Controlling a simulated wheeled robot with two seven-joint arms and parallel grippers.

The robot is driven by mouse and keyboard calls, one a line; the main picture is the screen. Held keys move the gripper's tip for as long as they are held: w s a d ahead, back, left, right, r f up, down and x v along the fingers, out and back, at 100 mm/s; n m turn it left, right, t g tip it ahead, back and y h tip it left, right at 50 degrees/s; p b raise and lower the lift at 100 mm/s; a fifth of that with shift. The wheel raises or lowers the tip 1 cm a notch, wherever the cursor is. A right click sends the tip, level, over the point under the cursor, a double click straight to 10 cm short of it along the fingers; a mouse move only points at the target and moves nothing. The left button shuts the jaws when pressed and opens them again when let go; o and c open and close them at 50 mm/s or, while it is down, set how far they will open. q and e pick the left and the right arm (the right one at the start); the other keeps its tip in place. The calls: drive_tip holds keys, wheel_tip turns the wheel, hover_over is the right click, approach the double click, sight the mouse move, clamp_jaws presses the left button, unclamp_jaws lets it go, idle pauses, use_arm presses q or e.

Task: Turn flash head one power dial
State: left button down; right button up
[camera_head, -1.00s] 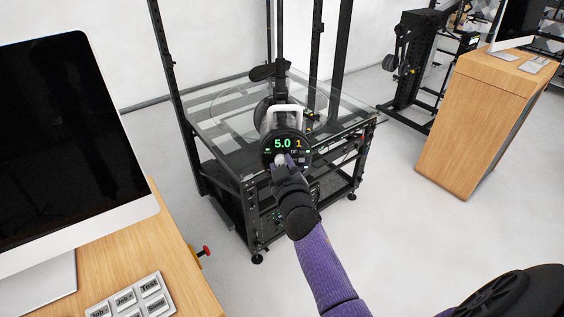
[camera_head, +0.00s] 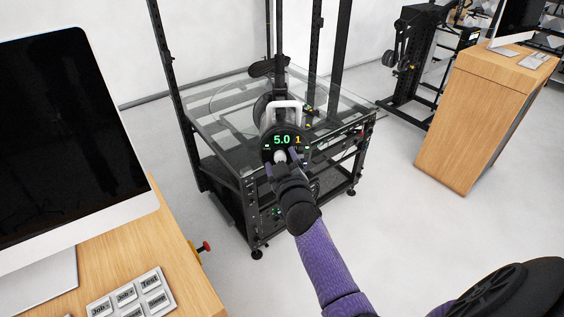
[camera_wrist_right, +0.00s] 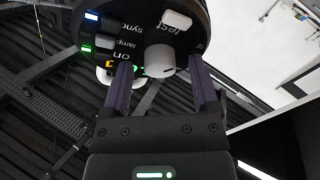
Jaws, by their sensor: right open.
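The flash head (camera_head: 284,135) is a round black unit with a white handle, mounted on a pole above the turntable frame. Its rear display reads 5.0 in green and 1 in orange. The white power dial (camera_wrist_right: 159,61) stands out from its back panel, and it also shows in the head view (camera_head: 280,156). My right gripper (camera_wrist_right: 163,75) is open, with its two purple fingers on either side of the dial and gaps visible between them and it. Whether the fingertips touch the panel is unclear. My left gripper is not in view.
The turntable (camera_head: 235,100) has a glass top on a black wheeled frame with uprights. A wooden desk with a monitor (camera_head: 70,140) and labelled button pad (camera_head: 130,298) is at the left. Another wooden desk (camera_head: 475,120) stands right. The floor between is clear.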

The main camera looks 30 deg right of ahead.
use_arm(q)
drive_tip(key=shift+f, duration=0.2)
use_arm(e)
drive_tip(key=v, duration=1)
drive_tip(key=s+a+f+g+y+b, duration=0.25)
drive_tip(key=f+b, duration=0.35)
drive_tip(key=f, duration=0.8)
drive_tip(key=s+a+f+g+y+b, duration=0.1)
drive_tip(key=s+a+f+g+b, duration=0.15)
drive_tip(key=f+b, duration=0.75)
drive_tip(key=s+a+f+g+y+b, duration=0.1)
drive_tip(key=s+a+f+g+b, duration=0.15)
drive_tip(key=f, duration=1.55)
use_arm(q)
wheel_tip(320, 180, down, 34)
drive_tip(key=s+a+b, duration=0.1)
drive_tip(key=b, duration=1.4)
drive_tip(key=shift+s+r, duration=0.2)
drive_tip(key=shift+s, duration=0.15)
use_arm(e)
drive_tip(key=s+f+g+y, duration=0.1)
drive_tip(key=s+f+g, duration=0.7)
drive_tip(key=s+f, duration=1.9)
wheel_tip(320, 180, down, 2)
drive_tip(key=shift+s+f, duration=0.1)
drive_tip(key=shift+s, duration=0.2)
